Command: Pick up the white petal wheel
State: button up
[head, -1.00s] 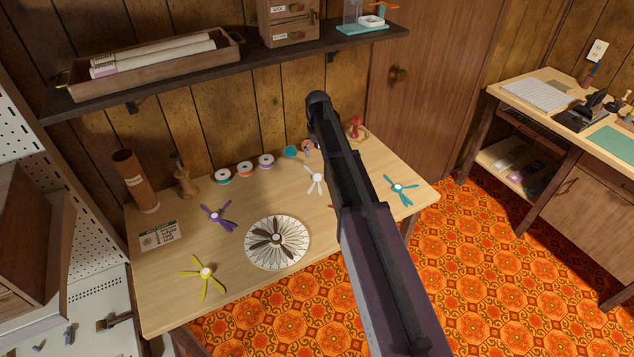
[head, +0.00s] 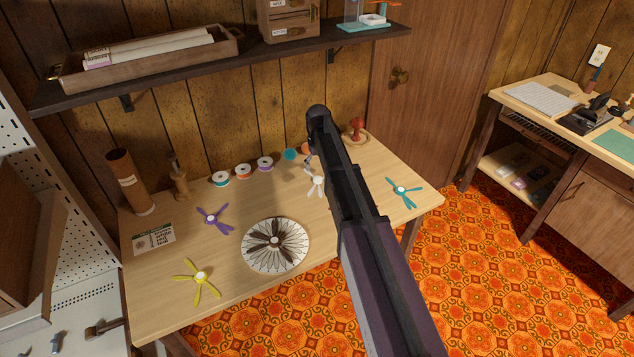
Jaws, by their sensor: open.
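The white petal wheel (head: 316,181) lies on the wooden table, toward the back right of the middle, just left of my arm. My arm reaches over the table from the lower right and covers part of the area beside the wheel. A small grey part of my gripper (head: 310,160) shows past the arm, just above the wheel in the picture. The gripper is open, but most of it is hidden behind the arm. I cannot tell whether it touches the wheel.
A purple wheel (head: 215,219), a yellow wheel (head: 199,277) and a teal wheel (head: 402,190) lie on the table (head: 330,235). A dark wheel rests on a round patterned disc (head: 250,260). Several spools (head: 243,171) line the back. A shelf (head: 220,73) overhangs the back.

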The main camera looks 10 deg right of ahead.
aim_at(318, 178)
jog(key=shift+f, duration=0.1)
jog(key=shift+s+f+b, duration=0.1)
jog(key=shift+f+b, duration=2.45)
jog(key=shift+b, duration=0.1)
jog(key=c, duration=0.9)
